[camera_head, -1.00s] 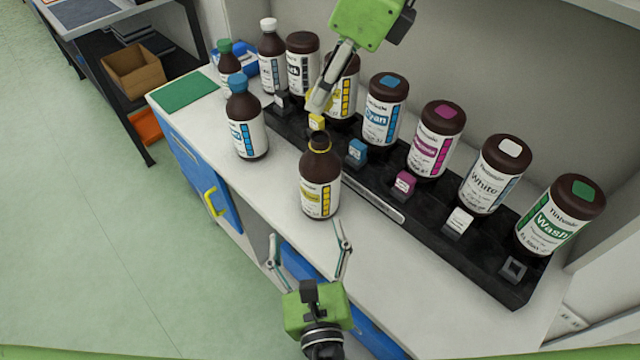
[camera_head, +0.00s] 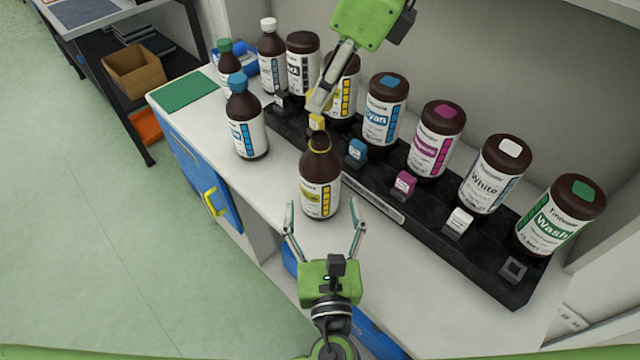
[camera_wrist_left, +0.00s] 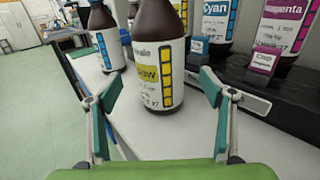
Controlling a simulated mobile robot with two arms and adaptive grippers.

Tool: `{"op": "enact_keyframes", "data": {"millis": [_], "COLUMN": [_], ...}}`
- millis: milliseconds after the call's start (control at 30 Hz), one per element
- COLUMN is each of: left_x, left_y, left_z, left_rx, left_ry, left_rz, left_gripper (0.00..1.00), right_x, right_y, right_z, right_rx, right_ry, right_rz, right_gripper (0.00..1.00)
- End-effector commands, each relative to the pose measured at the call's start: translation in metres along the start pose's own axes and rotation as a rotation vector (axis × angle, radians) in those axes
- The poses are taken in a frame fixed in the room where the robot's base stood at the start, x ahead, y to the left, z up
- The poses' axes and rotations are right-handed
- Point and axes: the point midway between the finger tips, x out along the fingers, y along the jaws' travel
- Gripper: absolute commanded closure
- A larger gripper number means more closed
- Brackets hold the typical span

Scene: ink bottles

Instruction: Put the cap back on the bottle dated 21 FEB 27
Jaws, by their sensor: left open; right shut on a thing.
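An uncapped brown bottle (camera_head: 320,185) with a yellow-marked label and a yellow neck ring stands upright near the counter's front edge. It also fills the middle of the left wrist view (camera_wrist_left: 158,60), where its label is partly readable and I cannot make out the full date. My left gripper (camera_head: 325,215) is open in front of this bottle, its fingers spread on either side and short of it. My right gripper (camera_head: 319,104) is shut just above the yellow block (camera_head: 317,122) on the black rack, behind the bottle.
A blue-capped bottle (camera_head: 246,118) stands left of the open bottle. The black rack (camera_head: 375,207) behind holds large labelled bottles, including Cyan (camera_head: 383,115) and Magenta (camera_head: 434,143). White-capped and green-capped bottles stand at the back left. The counter's front right is clear.

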Motion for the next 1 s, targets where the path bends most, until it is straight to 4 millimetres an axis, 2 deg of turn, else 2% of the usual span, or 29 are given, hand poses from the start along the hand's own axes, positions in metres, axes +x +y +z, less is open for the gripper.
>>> {"op": "enact_keyframes", "data": {"millis": [100, 333, 500, 800, 1000], "left_x": [0.024, 0.055, 0.065, 0.066, 0.066], "left_y": [0.000, 0.000, 0.000, 0.000, 0.000], "left_z": [0.001, 0.001, 0.000, 0.000, 0.000], "left_rx": [0.001, 0.001, 0.001, 0.000, 0.000], "left_ry": [-0.004, -0.001, 0.000, 0.001, 0.001], "left_rz": [0.000, -0.001, 0.000, 0.000, 0.000], "left_gripper": [0.26, 0.26, 0.26, 0.26, 0.78], "right_x": [0.000, 0.000, 0.000, 0.000, 0.000], "right_y": [0.000, 0.000, 0.000, 0.000, 0.000], "right_z": [0.000, 0.000, 0.000, 0.000, 0.000], "right_rx": [0.000, 0.000, 0.000, 0.000, 0.000], "right_ry": [0.000, 0.000, 0.000, 0.000, 0.000], "right_rz": [0.000, 0.000, 0.000, 0.000, 0.000], "right_gripper": [0.81, 0.81, 0.81, 0.81, 0.81]}}
